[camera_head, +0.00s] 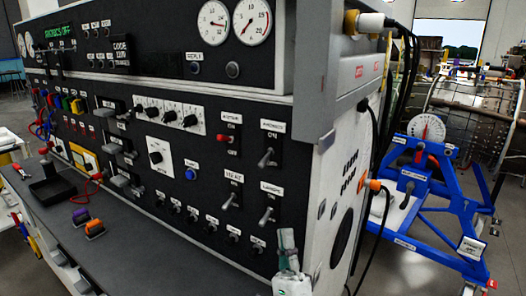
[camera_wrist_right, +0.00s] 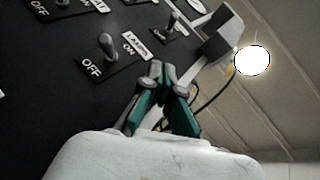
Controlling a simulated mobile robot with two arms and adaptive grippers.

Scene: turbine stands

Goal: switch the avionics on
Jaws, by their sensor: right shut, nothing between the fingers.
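The avionics toggle (camera_head: 266,158) is on the right part of the black panel, below a label with ON. Its lever leans down and left, away from the ON label. A green display (camera_head: 60,34) at the panel's upper left appears to read AVIONICS OFF. My right gripper (camera_head: 287,236) is shut and empty, at the panel's lower right corner, below the avionics toggle and apart from it. In the right wrist view its teal and grey fingers (camera_wrist_right: 166,78) are together near the lamps toggle (camera_wrist_right: 107,42), not visibly touching it. My left gripper is not in view.
The lamps toggle (camera_head: 266,215) sits below the avionics toggle. A red switch (camera_head: 226,138) and another toggle (camera_head: 231,200) are to the left. Purple and orange pieces (camera_head: 94,228) lie on the grey shelf. A blue stand (camera_head: 415,180) with a gauge is at the right.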

